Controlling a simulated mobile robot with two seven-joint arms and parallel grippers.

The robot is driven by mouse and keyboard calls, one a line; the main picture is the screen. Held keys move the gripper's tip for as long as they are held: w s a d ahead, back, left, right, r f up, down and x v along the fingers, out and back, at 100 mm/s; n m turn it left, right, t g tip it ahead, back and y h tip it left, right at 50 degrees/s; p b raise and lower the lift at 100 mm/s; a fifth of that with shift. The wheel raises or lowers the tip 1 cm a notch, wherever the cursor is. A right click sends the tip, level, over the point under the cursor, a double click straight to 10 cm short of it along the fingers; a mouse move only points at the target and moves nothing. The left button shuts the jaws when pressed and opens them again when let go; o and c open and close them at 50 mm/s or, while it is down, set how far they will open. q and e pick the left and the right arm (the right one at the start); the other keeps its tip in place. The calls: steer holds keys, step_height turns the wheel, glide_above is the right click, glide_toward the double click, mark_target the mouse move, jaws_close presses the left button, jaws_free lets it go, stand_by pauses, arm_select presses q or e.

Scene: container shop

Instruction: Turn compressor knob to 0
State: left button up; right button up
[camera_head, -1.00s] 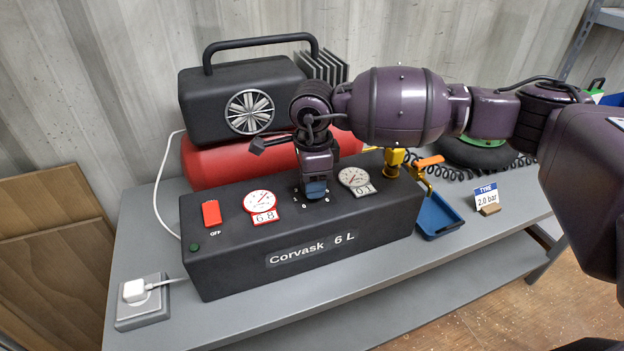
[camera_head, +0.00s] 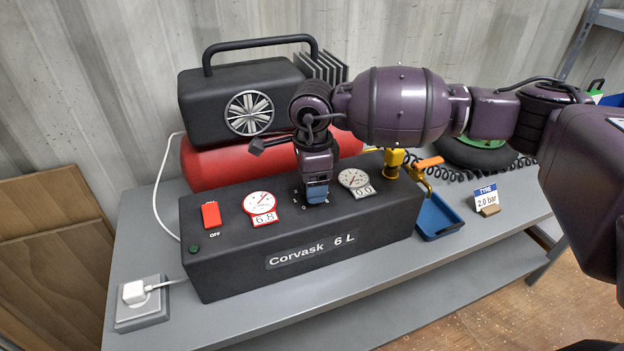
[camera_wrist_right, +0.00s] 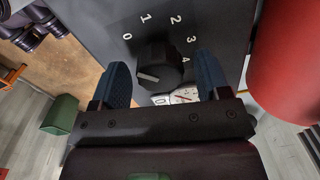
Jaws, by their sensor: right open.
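The compressor (camera_head: 300,240) is a long black box marked "Corvask 6 L" with a red tank behind it. Its black knob (camera_wrist_right: 158,62) shows in the right wrist view, inside an arc of numbers 0 to 4. A white mark shows on the knob's lower left; I cannot tell which number it selects. My right gripper (camera_head: 317,192) points down over the panel and hides the knob in the head view. Its blue fingers are open on either side of the knob, with gaps visible in the wrist view. My left gripper is not in view.
A yellow valve (camera_head: 394,160), blue tray (camera_head: 437,216) and tyre sign (camera_head: 486,195) stand farther right.

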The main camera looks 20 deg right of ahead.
step_height(320, 180, up, 11)
steer(key=shift+s+f+p, duration=0.15)
steer(key=shift+f+p, duration=0.05)
steer(key=shift+p, duration=0.15)
stand_by(0.5)
